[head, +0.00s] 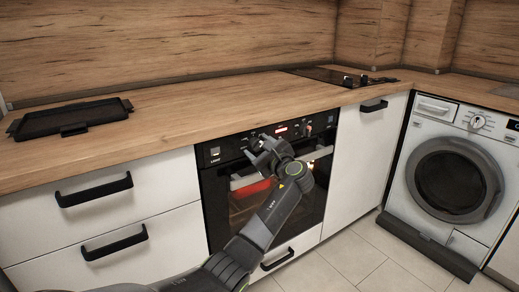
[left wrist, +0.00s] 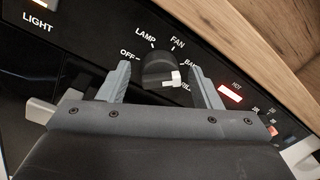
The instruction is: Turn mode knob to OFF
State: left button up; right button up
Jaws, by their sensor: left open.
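The mode knob (left wrist: 157,66) is a dark round knob with a white pointer (left wrist: 172,79), on the black oven panel in the left wrist view. The labels OFF (left wrist: 128,55), LAMP, FAN and one starting BA run around it. The pointer is turned right and slightly down, away from OFF, toward a label partly hidden by the right finger. My left gripper (left wrist: 160,70) is open, its fingers on either side of the knob with visible gaps. In the head view my left gripper (head: 262,148) is at the oven panel and hides the knob.
The oven (head: 222,205) has a dark glass door with something red behind it. A wooden worktop (head: 190,115) overhangs the panel closely. A red lit display labelled HOT (left wrist: 230,92) is right of the knob. A black tray (head: 65,119) lies on the worktop. A washing machine (head: 415,128) stands right.

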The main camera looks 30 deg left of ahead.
pick_arm(q)
jog(key=c, duration=1)
jog(key=shift+o, duration=0.2)
